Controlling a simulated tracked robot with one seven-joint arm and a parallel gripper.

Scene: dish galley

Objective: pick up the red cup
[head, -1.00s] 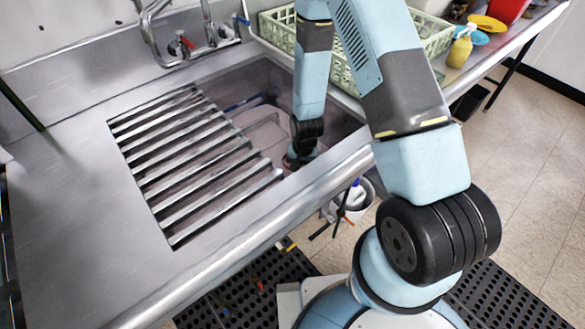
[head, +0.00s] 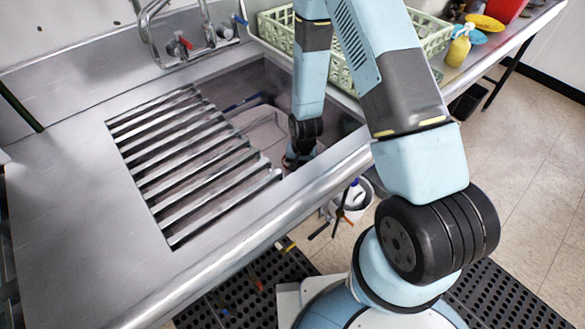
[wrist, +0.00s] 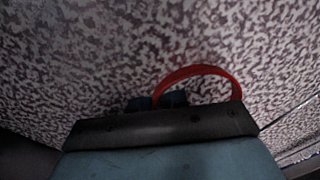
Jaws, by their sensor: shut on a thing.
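The red cup shows in the wrist view only as a curved red rim (wrist: 205,70) rising past the front edge of my gripper. The rest of it is hidden behind the gripper body. My gripper (wrist: 157,101) is shut on the cup at the left part of this rim, with its dark fingertips close together. In the head view my arm reaches down into the sink basin, where the wrist end is partly visible.
Metal slats (head: 190,165) cover the left part of the sink (head: 340,115). The front counter edge lies close to my arm. A green crate (head: 275,22) and a yellow bottle (head: 459,48) stand behind and to the right. A speckled surface (wrist: 80,50) fills the wrist view.

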